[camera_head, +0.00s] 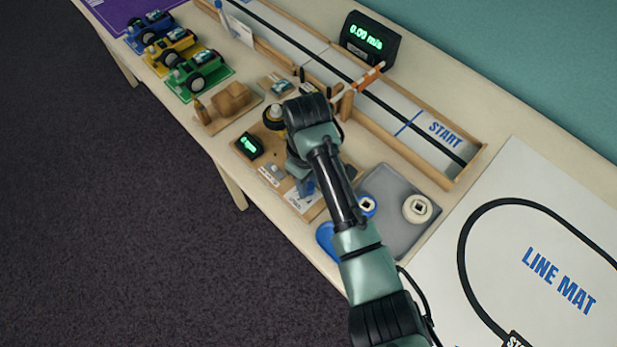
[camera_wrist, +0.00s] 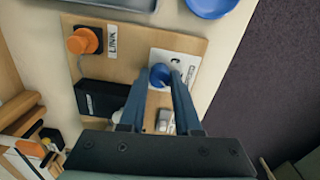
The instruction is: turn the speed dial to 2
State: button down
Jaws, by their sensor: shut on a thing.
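The speed dial (camera_wrist: 160,75) is a round blue knob on a white marked plate (camera_wrist: 182,63), fixed to a wooden board (camera_wrist: 131,69). My gripper (camera_wrist: 163,77) has its two dark fingers on either side of the knob and is shut on it. The knob's pointer and most of the scale are hidden or too small to read. In the head view, my arm covers the dial; my gripper (camera_head: 305,185) is over the board, and part of the white plate (camera_head: 300,199) shows beside it.
On the board are an orange knob (camera_wrist: 82,41) by a LINK label and a small green-lit display (camera_head: 249,146). A grey tray (camera_head: 388,215) with white and blue round parts lies to the right. Behind is the START track (camera_head: 440,140); toy cars stand left.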

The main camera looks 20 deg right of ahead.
jog(key=n+p, duration=0.3)
jog(key=n, duration=0.1)
jog(key=shift+r, duration=0.15)
jog(key=shift+n+p, duration=0.95)
jog(key=shift+n, duration=0.85)
jog(key=c, duration=0.6)
grip_release()
notch_tip(320, 180, up, 13)
jog(key=p, duration=0.1)
jog(key=shift+s+a, duration=0.1)
